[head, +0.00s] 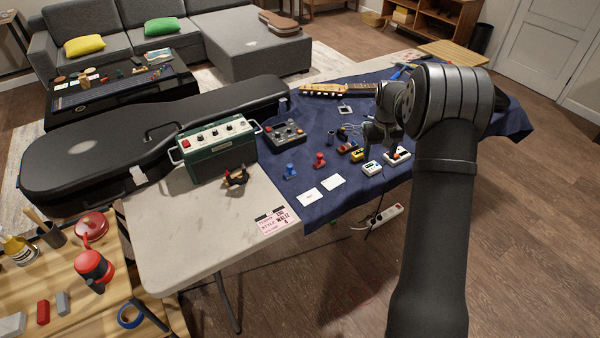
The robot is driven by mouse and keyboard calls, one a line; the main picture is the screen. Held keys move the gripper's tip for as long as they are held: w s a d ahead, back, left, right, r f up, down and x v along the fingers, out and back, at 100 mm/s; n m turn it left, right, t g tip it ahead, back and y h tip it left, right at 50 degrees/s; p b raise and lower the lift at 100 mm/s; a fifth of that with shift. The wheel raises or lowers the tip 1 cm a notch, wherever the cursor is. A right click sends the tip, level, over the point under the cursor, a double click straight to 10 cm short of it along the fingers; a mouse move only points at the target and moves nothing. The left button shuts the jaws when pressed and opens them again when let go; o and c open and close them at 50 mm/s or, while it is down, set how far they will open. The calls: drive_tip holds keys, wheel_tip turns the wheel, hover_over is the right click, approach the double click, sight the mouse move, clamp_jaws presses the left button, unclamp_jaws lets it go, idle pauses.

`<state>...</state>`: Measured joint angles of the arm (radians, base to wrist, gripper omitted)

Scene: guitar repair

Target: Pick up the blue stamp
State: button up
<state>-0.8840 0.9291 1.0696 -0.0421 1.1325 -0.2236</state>
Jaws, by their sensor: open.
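The blue stamp (290,171) stands upright on the dark blue cloth, near the cloth's left part. A red stamp (319,160) of similar shape stands to its right and slightly farther back. My gripper (372,145) is open, to the right of both stamps and apart from them, over the group of small pedals. It looks small and partly merges with the arm, so its fingertips are hard to make out. I see nothing held in it.
Two white cards (308,197) lie in front of the stamps. A green amplifier (217,148) and a dark control box (284,134) stand to the left and behind. Small pedals (372,168) sit at the right. A guitar neck (335,90) lies at the back.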

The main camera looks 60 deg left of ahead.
drive_tip(key=s+a+r+n, duration=0.3)
drive_tip(key=s+a, duration=0.6)
drive_tip(key=a, duration=0.1)
wheel_tip(320, 180, up, 3)
drive_tip(key=n, duration=0.3)
hover_over(290, 165)
wheel_tip(290, 165, down, 12)
drive_tip(key=shift+w+f, duration=0.1)
drive_tip(key=shift+w, duration=0.05)
drive_tip(key=shift+s+f, duration=0.2)
drive_tip(key=shift+f, duration=2.45)
drive_tip(key=c, duration=1.1)
